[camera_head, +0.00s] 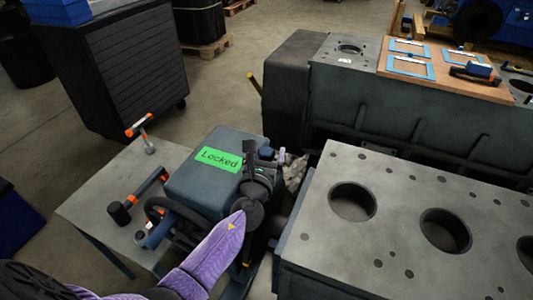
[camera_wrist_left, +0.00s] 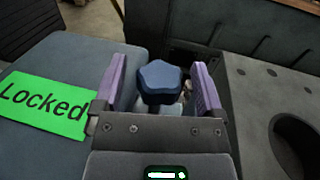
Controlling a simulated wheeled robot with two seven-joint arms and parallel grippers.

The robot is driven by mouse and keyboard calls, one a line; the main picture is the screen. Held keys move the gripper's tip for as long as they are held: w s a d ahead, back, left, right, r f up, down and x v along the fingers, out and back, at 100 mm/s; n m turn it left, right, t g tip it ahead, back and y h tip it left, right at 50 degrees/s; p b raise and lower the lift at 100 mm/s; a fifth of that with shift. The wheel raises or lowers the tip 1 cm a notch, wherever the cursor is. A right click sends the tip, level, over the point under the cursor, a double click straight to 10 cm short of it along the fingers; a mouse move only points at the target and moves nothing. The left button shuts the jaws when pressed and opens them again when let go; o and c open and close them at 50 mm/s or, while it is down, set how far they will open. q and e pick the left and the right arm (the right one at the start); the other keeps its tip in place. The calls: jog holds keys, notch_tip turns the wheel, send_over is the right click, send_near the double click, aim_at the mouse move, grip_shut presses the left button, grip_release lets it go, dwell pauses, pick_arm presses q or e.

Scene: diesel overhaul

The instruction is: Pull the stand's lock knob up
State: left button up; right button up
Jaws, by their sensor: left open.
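The lock knob (camera_wrist_left: 160,80) is dark blue with a lobed top and stands upright in the left wrist view. It is small and partly covered in the head view (camera_head: 266,153). My left gripper (camera_wrist_left: 158,88) is open, with one purple finger on each side of the knob and visible gaps between. In the head view my left gripper (camera_head: 267,158) is at the right edge of the stand's grey-blue box (camera_head: 205,172). A green label reading "Locked" (camera_head: 219,159) is on top of the box. The knob's stem is mostly hidden. My right gripper is not in view.
An engine block (camera_head: 400,205) with large round bores stands close on the right. Another long block (camera_head: 400,120) lies behind it, with a wooden board on top. A grey table (camera_head: 95,205) at left holds a mallet (camera_head: 135,198) and another orange-and-black tool (camera_head: 141,131).

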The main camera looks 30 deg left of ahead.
pick_arm(q)
jog(key=shift+w, duration=0.15)
grip_shut()
dwell(0.4)
jog(key=shift+r, duration=0.1)
